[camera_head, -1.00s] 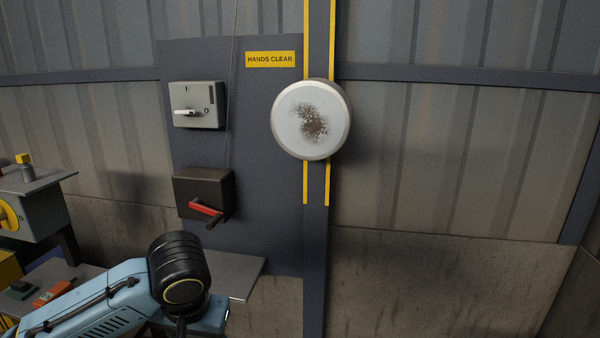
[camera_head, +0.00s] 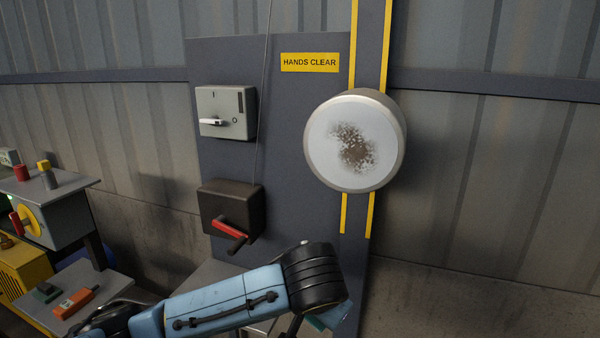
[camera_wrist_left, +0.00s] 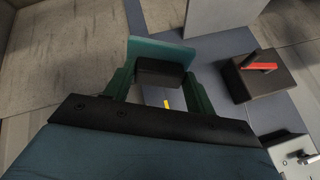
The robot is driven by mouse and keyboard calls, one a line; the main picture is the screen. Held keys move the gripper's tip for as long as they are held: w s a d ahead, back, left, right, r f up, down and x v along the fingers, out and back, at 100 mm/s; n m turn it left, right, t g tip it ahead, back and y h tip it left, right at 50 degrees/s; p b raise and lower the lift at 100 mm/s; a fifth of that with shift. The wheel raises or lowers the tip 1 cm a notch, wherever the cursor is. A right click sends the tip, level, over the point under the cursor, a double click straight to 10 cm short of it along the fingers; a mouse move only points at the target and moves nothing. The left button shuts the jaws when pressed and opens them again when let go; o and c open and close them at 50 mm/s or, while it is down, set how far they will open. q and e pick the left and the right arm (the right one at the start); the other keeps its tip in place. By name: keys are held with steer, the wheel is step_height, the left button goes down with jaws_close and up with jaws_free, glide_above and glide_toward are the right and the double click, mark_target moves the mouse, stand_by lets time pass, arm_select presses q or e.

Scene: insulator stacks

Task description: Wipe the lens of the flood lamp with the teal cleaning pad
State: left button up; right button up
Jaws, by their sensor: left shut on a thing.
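The flood lamp (camera_head: 397,118) is a round, pale housing on a dark post with yellow stripes. Its white lens (camera_head: 325,165) faces me and has a brown speckled smudge (camera_head: 353,148) near the middle. My left gripper (camera_wrist_left: 160,82) is shut on the black grip block (camera_wrist_left: 158,73) of the teal cleaning pad (camera_wrist_left: 165,50) in the left wrist view. In the head view my left arm is below the lamp, apart from it. A teal corner shows under its black wrist joint; most of the gripper is hidden. My right gripper is not in view.
A grey switch box (camera_head: 226,112) and a dark box with a red-handled crank (camera_head: 233,210) are on the panel left of the lamp. A yellow "HANDS CLEAR" sign (camera_head: 310,62) is above. Benches with small items stand at left. The wall right of the lamp is clear.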

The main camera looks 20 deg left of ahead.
arm_select(q)
step_height(320, 180, up, 9)
steer(key=w+d+m+t+h+p, duration=0.2)
steer(key=d+m+t+h+p, duration=0.1)
steer(key=m+t, duration=0.25)
steer(key=s+a+r+t+h+p, duration=0.15)
steer(key=a+r+t+p, duration=0.35)
steer(key=r+t, duration=0.6)
steer(key=w+a+r+g+b, duration=0.1)
steer(key=w+r+g+b, duration=0.1)
steer(key=w, duration=0.4)
steer(key=shift+b, duration=0.3)
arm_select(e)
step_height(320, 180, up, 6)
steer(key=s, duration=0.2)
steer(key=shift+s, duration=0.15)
arm_select(q)
steer(key=shift+g+x, duration=0.25)
steer(key=shift+x, duration=0.75)
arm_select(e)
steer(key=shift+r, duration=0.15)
arm_select(q)
steer(key=shift+f, duration=0.15)
